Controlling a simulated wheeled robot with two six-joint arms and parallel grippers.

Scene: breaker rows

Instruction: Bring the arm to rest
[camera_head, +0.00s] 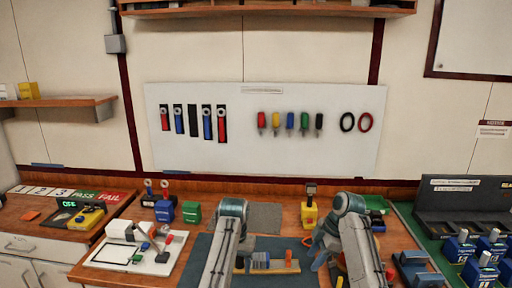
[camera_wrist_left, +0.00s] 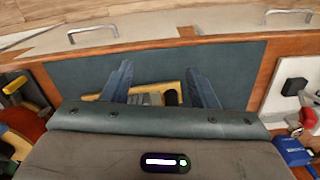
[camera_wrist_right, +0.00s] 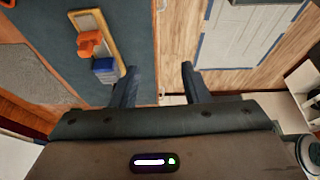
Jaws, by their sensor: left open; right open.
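My left gripper (camera_wrist_left: 160,82) is open and empty in the left wrist view. Its fingers point toward a dark mat (camera_wrist_left: 80,72) and a wooden board with grey blocks (camera_wrist_left: 172,91) beyond them. My right gripper (camera_wrist_right: 160,72) is open and empty in the right wrist view, over the edge between mat and wood. In the head view both arms reach over the table from the bottom, and the left fingers are hidden behind my own arm. The wooden board (camera_head: 293,268) lies between the arms, with blue-grey blocks and an orange piece on it.
A yellow device (camera_head: 309,216) stands behind the board. A white board with small parts (camera_head: 103,256) is at left. Blue breakers (camera_head: 483,277) and a black rack (camera_head: 462,206) stand at right. A tool panel (camera_head: 290,150) hangs on the wall.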

